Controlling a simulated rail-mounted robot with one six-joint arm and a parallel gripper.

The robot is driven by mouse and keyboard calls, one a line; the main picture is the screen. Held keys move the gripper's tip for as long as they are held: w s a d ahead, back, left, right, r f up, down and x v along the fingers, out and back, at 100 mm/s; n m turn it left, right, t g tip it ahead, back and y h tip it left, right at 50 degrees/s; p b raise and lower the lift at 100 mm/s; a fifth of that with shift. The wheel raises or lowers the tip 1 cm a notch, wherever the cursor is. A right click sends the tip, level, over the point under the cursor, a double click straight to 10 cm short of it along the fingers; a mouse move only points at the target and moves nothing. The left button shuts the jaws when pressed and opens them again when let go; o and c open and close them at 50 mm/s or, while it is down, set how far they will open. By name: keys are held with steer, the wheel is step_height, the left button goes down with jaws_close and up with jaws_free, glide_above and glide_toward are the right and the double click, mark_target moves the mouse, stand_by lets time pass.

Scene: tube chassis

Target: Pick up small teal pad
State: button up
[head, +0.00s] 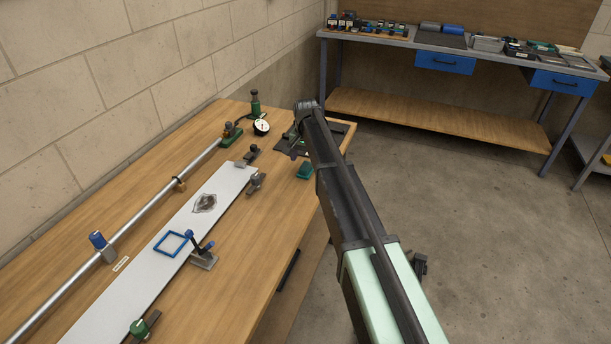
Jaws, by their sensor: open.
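A small teal-green pad (305,171) lies on the wooden bench top near its right edge. It is just left of my dark arm link and in front of a dark mat. It looks clear of the things around it. My arm rises from the bottom right to a rounded dark joint above the far right part of the bench. I cannot make out my gripper's fingers; the arm hides that area, and small dark parts by the mat are too small to tell apart.
The wooden bench (236,262) carries a long white plate (130,280), a steel tube (150,206), a blue square frame (172,244), clamps and a dial gauge (261,127). The dark mat (339,128) is partly behind my arm. A second bench (450,41) stands at the back; the floor between is open.

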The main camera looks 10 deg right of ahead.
mark_target(305, 165)
step_height(305, 165, down, 5)
steer(key=b, duration=0.4)
steer(key=shift+w+f, duration=0.1)
steer(key=shift+w, duration=0.05)
steer(key=shift+r, duration=0.25)
steer(key=c, duration=1)
steer(key=shift+r, duration=0.1)
step_height(305, 165, up, 20)
steer(key=p, duration=2)
